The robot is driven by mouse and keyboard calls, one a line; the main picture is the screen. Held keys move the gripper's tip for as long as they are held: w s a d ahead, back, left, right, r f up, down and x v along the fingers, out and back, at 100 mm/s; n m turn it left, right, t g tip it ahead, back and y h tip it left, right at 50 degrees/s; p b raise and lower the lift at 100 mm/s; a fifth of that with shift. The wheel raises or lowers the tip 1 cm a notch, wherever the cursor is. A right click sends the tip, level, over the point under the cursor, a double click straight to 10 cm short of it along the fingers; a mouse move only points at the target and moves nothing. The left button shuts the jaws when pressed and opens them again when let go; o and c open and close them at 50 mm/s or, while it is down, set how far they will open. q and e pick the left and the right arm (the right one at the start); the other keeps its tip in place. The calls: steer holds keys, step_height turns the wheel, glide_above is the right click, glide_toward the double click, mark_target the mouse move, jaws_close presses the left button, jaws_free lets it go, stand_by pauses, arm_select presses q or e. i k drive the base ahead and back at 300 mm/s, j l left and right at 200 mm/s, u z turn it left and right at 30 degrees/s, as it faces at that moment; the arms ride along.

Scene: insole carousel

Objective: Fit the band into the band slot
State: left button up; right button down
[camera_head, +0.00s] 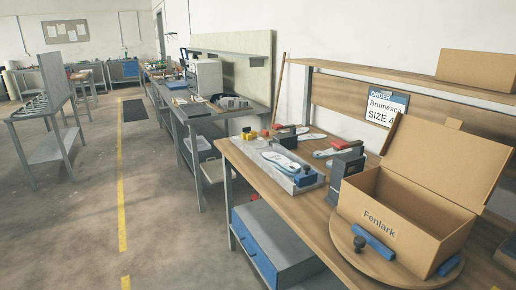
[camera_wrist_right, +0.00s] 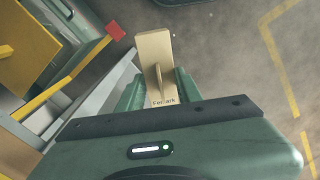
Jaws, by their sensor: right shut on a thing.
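In the right wrist view, my right gripper (camera_wrist_right: 160,92) is shut on a tan, flat piece with a raised fin, marked "Fenlark", which I take to be the band (camera_wrist_right: 154,48). It sticks out past the green fingers over the floor. I cannot make out which part is the band slot. Neither gripper shows in the head view.
The wooden bench (camera_head: 285,208) also carries a grey tray (camera_head: 272,166) with a white insole and a dark upright holder (camera_head: 344,172). A shelf with another box (camera_head: 477,70) is above. A blue drawer unit (camera_head: 268,240) sits below.

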mark_target(262, 150)
steer(key=i+j, duration=0.35)
steer(key=i, duration=0.15)
steer(key=i+j+u, duration=0.1)
steer(key=i+j, duration=0.65)
steer(key=i, duration=0.25)
steer(key=u, duration=0.05)
